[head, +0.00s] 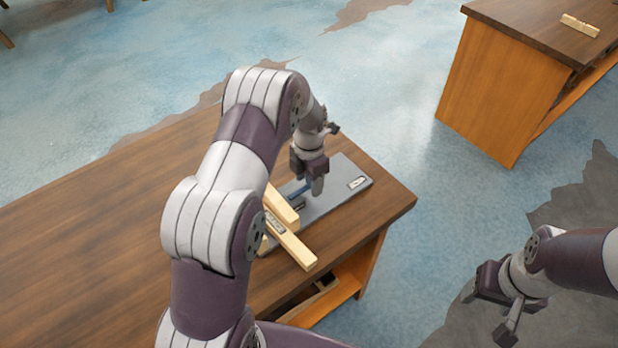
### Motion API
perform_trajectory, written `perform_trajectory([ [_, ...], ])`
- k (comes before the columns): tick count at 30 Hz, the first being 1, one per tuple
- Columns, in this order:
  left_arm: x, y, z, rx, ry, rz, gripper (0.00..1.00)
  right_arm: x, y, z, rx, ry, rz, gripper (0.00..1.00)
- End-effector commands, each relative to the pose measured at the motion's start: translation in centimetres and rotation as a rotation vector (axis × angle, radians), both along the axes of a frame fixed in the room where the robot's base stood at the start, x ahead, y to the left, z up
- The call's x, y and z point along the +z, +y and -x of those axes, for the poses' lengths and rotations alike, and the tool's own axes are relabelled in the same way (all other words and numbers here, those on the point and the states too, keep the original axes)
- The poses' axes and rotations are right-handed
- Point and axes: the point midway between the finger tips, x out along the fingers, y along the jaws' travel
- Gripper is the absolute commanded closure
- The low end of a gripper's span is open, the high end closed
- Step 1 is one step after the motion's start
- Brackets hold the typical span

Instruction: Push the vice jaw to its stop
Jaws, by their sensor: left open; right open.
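The vice sits on a grey base plate (345,190) near the right end of the wooden table. My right gripper (490,312) is open and empty, off the table over the floor at lower right.
Light wooden pieces (290,240) lie across the plate's near left side, partly behind my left arm. The brown tabletop (90,240) is clear at left. A second table (540,30) stands at upper right with a small wooden piece (580,25) on it.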

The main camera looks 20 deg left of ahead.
Motion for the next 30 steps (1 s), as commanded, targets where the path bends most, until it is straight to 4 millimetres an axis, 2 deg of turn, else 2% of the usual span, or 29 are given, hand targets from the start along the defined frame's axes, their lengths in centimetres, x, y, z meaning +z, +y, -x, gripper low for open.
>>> perform_trajectory([
  [3,0.0,0.0,0.0,0.000,0.000,0.000,0.43,0.0,0.0,0.0,0.000,0.000,0.000,0.36],
  [4,0.0,0.0,0.0,0.000,0.000,0.000,0.46,0.0,0.0,0.0,0.000,0.000,0.000,0.36],
  [9,0.0,0.0,0.0,0.000,0.000,0.000,1.00,0.0,0.0,0.0,0.000,0.000,0.000,0.36],
  [14,0.1,0.1,0.2,0.000,0.000,0.000,1.00,0.1,0.0,0.0,0.000,0.000,0.000,0.36],
  [22,0.1,1.7,3.0,0.000,0.004,0.000,1.00,0.9,0.0,0.0,0.000,0.000,0.000,0.36],
  [29,-0.1,1.8,3.1,0.000,0.007,0.000,1.00,0.8,0.0,0.0,0.000,0.000,0.000,0.36],
  [30,-0.1,1.8,3.1,0.000,0.007,0.000,0.51,0.8,0.0,0.0,0.000,0.000,0.000,0.36],
])
